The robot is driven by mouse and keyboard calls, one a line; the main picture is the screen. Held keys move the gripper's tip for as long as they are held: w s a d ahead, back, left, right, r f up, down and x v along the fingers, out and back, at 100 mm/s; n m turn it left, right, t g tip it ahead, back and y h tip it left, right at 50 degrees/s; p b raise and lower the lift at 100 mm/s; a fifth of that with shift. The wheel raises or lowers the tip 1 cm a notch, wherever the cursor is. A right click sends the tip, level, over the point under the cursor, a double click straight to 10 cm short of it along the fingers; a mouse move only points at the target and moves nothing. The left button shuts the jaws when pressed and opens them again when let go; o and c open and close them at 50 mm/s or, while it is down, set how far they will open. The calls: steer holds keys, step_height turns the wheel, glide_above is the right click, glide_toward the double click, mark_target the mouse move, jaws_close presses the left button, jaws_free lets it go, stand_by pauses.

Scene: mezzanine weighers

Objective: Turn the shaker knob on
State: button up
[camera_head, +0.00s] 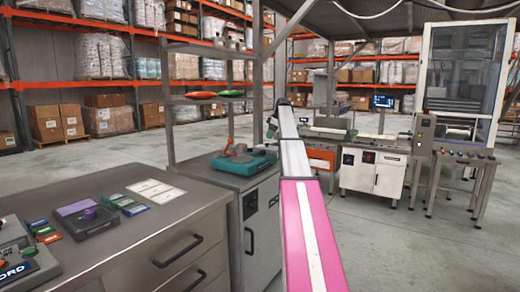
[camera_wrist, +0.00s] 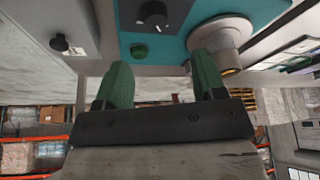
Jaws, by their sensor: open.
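A teal bench device (camera_head: 243,163), which looks like the shaker, stands on a grey cabinet left of my arm. In the head view, the end of my arm (camera_head: 271,127) is beside and above the device.
A pale round part (camera_wrist: 221,42) rises beside the right finger in the wrist view. Another black knob (camera_wrist: 59,43) sits on a grey panel at left. A drawer bench (camera_head: 165,215) with a purple device (camera_head: 85,216) stands left.

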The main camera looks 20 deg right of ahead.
mark_target(263, 151)
steer(key=x, duration=1)
steer(key=shift+w+a+f, duration=0.1)
steer(key=shift+w+f, duration=0.1)
steer(key=shift+w, duration=0.2)
steer(key=c, duration=0.9)
